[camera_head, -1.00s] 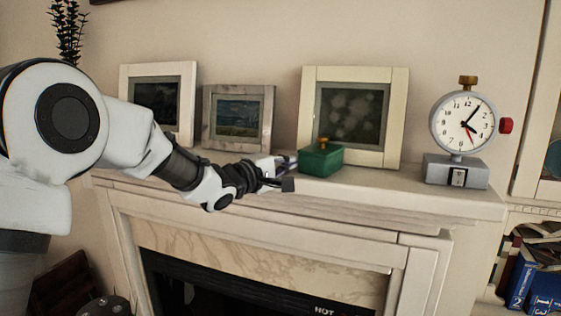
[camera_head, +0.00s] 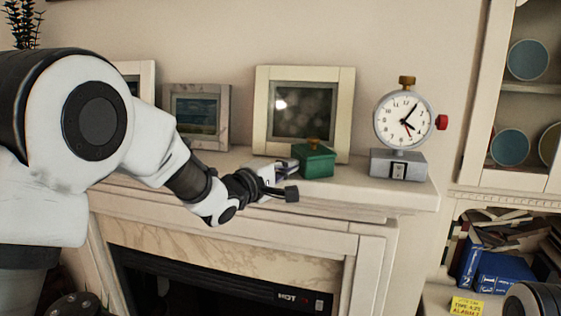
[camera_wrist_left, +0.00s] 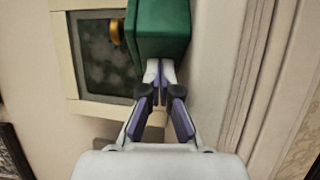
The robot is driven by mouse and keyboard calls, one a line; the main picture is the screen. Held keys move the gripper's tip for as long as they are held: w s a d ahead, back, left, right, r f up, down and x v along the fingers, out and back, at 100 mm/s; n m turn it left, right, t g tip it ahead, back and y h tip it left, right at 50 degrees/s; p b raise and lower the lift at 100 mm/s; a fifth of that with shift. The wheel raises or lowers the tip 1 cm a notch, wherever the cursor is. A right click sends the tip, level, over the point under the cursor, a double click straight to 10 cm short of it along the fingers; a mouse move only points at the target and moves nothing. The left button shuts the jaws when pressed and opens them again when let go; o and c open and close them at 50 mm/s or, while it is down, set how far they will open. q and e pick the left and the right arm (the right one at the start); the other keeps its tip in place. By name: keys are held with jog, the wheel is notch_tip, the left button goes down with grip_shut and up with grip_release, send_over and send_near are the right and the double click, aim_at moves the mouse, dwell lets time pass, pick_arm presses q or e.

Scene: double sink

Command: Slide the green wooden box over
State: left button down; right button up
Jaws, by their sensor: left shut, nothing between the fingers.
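The green wooden box (camera_head: 314,161), with a small brass-coloured knob on its lid, sits upright on the white mantel shelf (camera_head: 342,181). It stands in front of the right part of the large cream picture frame (camera_head: 345,112). My left gripper (camera_head: 288,177) is at the left side of the box, shut and empty. In the left wrist view, the closed fingertips (camera_wrist_left: 159,68) meet the near side of the green box (camera_wrist_left: 160,30) and appear to touch it.
A grey-based clock (camera_head: 402,120) with a red knob stands on the shelf to the right of the box, with a clear gap between them. A smaller picture frame (camera_head: 197,143) leans on the wall to the left. The shelf ends just past the clock.

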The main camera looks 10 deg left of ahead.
pick_arm(q)
jog(key=shift+d, duration=0.1)
jog(key=shift+s, duration=0.1)
jog(key=v, duration=1.2)
